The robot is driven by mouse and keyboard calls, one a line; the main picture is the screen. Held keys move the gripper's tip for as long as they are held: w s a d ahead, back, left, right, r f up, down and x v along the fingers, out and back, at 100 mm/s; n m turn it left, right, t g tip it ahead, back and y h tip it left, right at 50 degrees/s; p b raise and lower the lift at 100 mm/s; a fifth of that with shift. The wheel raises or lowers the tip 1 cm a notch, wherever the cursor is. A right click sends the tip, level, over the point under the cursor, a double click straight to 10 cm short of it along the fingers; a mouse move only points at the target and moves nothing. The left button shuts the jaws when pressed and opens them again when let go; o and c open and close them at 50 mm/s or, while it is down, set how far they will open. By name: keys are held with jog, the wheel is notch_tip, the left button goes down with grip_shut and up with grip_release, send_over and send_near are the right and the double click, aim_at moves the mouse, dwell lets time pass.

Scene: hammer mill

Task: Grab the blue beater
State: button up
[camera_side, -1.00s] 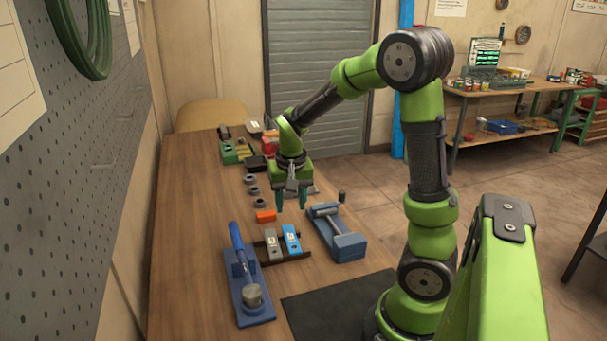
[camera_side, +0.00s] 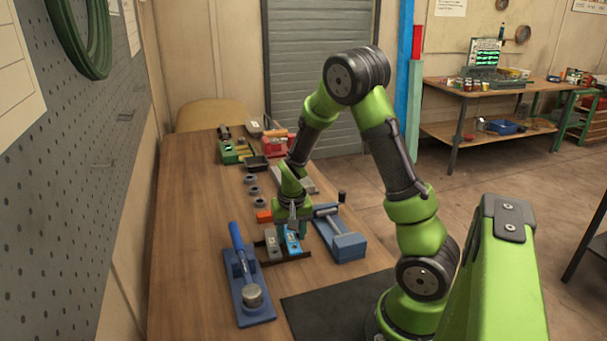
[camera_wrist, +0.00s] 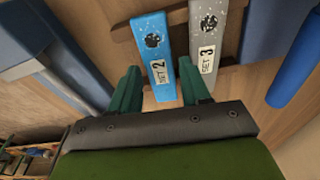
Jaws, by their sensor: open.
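The blue beater (camera_side: 293,246) lies on a dark rack (camera_side: 304,255) on the wooden table; it also shows in the wrist view (camera_wrist: 155,45), labelled "SET 2". A grey beater (camera_side: 272,246), labelled "SET 3" in the wrist view (camera_wrist: 208,35), lies beside it on the same rack. My gripper (camera_side: 292,231) is open, low over the blue beater's far end, fingers pointing down. In the wrist view its teal fingertips (camera_wrist: 160,78) stand either side of the blue beater's labelled end. One finger is close to the grey beater's end. I cannot tell whether the fingers touch either.
A blue fixture with a bar (camera_side: 346,242) stands close on the right. A blue-handled tool on a blue base (camera_side: 245,285) is on the left. An orange block (camera_side: 264,216) and several dark rings (camera_side: 254,190) lie behind. Bare table is on the far left.

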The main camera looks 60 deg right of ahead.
jog(key=shift+c, duration=0.2)
grip_shut()
jog(key=shift+r, duration=0.1)
